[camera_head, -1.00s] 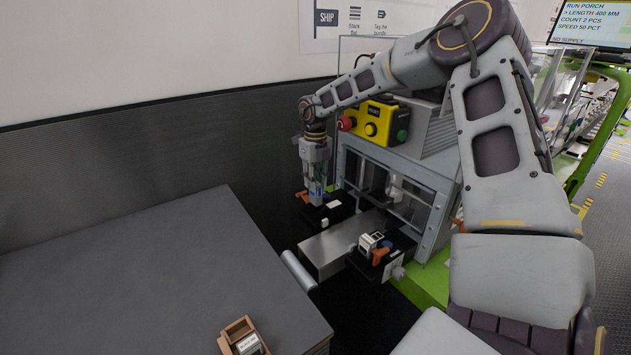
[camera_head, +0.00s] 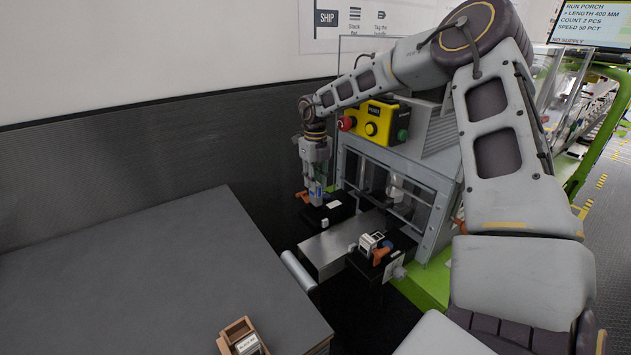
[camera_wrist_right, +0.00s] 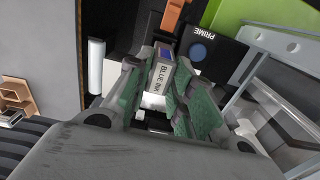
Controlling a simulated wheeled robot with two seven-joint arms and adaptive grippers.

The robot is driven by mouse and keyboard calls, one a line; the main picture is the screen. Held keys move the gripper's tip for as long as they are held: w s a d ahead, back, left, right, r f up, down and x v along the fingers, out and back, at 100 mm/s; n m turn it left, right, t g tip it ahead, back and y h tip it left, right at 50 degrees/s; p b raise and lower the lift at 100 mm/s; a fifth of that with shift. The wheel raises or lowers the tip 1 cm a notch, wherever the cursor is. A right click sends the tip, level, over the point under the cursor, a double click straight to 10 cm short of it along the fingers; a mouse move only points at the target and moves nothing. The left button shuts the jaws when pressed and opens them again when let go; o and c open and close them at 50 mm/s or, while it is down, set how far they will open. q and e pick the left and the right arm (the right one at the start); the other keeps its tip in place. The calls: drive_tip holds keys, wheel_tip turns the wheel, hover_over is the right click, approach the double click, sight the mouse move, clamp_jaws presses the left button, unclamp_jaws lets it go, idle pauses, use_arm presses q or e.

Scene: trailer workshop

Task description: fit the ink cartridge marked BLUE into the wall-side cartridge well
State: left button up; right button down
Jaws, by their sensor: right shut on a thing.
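My right gripper (camera_head: 316,195) is over the wall-side cartridge well, a black block (camera_head: 340,212) by the dark wall. In the right wrist view my right gripper (camera_wrist_right: 168,95) is shut on an ink cartridge (camera_wrist_right: 158,77), white with a dark blue end and the words BLUE INK. The cartridge (camera_head: 317,189) shows only as a small blue patch in the head view. The fingers hide its lower end, so I cannot tell if it touches the well. An orange lever (camera_head: 303,196) is beside the gripper. My left gripper is not in view.
The nearer well (camera_head: 366,267) holds a white cartridge (camera_head: 371,241) beside an orange lever (camera_head: 380,256). A metal plate (camera_head: 335,245) lies between the wells. A wooden tray (camera_head: 236,331) with a white-labelled cartridge sits on the grey table (camera_head: 150,270), otherwise bare. The machine's clear-panelled housing (camera_head: 400,195) stands close right.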

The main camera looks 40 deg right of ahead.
drive_tip(key=shift+f+b, duration=1.95)
drive_tip(key=shift+f, duration=0.35)
idle(0.8)
drive_tip(key=c, duration=1.2)
unclamp_jaws()
drive_tip(key=shift+o, duration=0.2)
